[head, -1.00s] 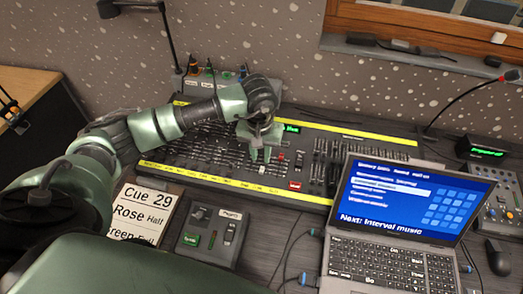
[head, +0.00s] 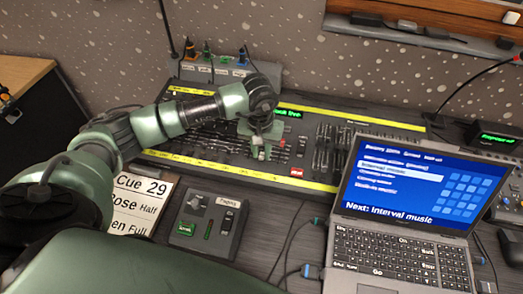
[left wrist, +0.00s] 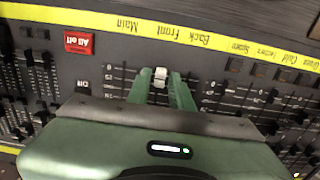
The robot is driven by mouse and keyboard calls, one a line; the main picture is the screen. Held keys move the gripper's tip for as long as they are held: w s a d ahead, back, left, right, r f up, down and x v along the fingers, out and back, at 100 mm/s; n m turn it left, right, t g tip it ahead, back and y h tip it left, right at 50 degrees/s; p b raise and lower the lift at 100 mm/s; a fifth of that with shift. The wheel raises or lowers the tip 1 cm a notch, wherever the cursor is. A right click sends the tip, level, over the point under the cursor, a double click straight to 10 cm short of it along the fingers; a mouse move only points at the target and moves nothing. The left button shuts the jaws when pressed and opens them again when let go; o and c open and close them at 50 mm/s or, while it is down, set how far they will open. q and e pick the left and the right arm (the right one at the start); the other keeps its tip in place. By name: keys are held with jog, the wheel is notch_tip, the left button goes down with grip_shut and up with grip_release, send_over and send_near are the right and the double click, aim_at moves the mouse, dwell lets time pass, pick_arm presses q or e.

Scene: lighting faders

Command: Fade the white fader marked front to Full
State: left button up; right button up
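The white fader cap (left wrist: 160,76) shows in the left wrist view near the yellow label strip (left wrist: 150,27), in front of the word Front, which reads upside down there. It shows small in the head view (head: 261,155), at the near part of the lighting desk. My left gripper (left wrist: 161,80) has its two green fingers one on each side of the cap, with hardly any gap, and looks shut on it. It also shows in the head view (head: 261,152), pointing down at the desk. My right gripper is not in view.
A red All off button (left wrist: 78,43) lies beside the faders. An open laptop (head: 405,185) stands right of the gripper. A cue card (head: 137,205) and a small control box (head: 210,225) lie in front of the desk. Other faders stand on both sides.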

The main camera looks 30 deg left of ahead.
pick_arm(q)
grip_shut()
jog(key=shift+w, duration=0.15)
jog(key=shift+w+a+b, duration=0.15)
jog(key=shift+w+b, duration=0.45)
jog(key=shift+w+a+r+b, duration=0.1)
jog(key=shift+w+a+b, duration=0.1)
jog(key=shift+w+b, duration=0.45)
jog(key=shift+w+a+r+b, duration=0.15)
jog(key=shift+w+b, duration=0.25)
jog(key=shift+w, duration=0.4)
jog(key=shift+w+a+f+b, duration=0.1)
jog(key=shift+w+a+b, duration=0.15)
jog(key=shift+w+b, duration=0.4)
jog(key=shift+r, duration=0.1)
jog(key=shift+o, duration=0.9)
grip_release()
jog(key=shift+p, duration=0.3)
